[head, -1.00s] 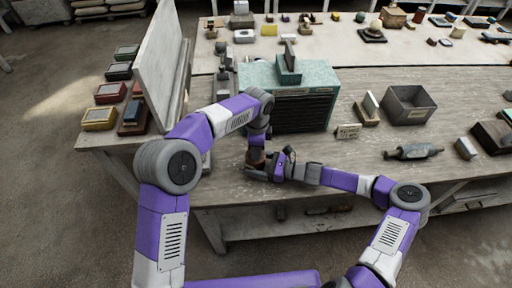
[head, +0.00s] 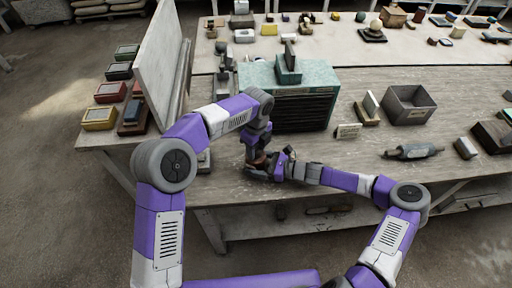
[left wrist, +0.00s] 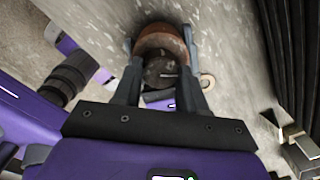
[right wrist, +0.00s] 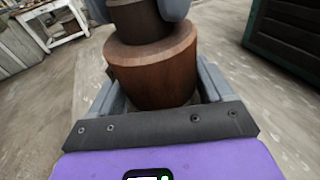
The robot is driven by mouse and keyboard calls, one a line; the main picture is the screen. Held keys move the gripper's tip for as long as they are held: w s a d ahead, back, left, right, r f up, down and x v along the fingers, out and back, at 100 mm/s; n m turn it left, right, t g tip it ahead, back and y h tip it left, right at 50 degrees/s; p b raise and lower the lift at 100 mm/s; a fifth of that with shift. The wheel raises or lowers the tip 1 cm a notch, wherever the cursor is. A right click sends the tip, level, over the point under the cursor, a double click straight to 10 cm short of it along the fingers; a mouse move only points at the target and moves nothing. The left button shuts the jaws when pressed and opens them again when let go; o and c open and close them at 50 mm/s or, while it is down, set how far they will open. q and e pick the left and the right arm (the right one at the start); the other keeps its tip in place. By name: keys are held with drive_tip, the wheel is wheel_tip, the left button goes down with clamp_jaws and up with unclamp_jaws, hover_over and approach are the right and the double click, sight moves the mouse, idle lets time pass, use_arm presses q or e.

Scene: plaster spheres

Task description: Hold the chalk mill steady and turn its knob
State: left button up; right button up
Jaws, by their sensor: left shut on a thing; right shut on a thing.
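The chalk mill stands at the table's front edge, small and mostly covered by my grippers in the head view. In the right wrist view its reddish-brown wooden body (right wrist: 152,72) is upright between the fingers of my right gripper (right wrist: 157,84), which is shut on it. Above the body is a darker brown knob (right wrist: 138,22), with the grey fingertips of my left gripper on both sides. In the left wrist view my left gripper (left wrist: 159,45) is shut on the knob from above. The knob's far side is hidden.
A teal cabinet with a dark slatted front (head: 303,108) stands close behind the mill. A tall pale board (head: 160,65) stands at the left. A grey open bin (head: 408,105) and a grey roller-shaped thing (head: 412,152) lie to the right. The table between is mostly clear.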

sight(257, 151)
use_arm(q)
drive_tip(key=shift+d+r, duration=0.1)
idle(0.4)
drive_tip(key=o, duration=1.1)
wheel_tip(257, 151, up, 12)
drive_tip(key=shift+s, duration=0.15)
use_arm(e)
drive_tip(key=o, duration=1)
drive_tip(key=shift+c, duration=0.2)
drive_tip(key=shift+d, duration=0.1)
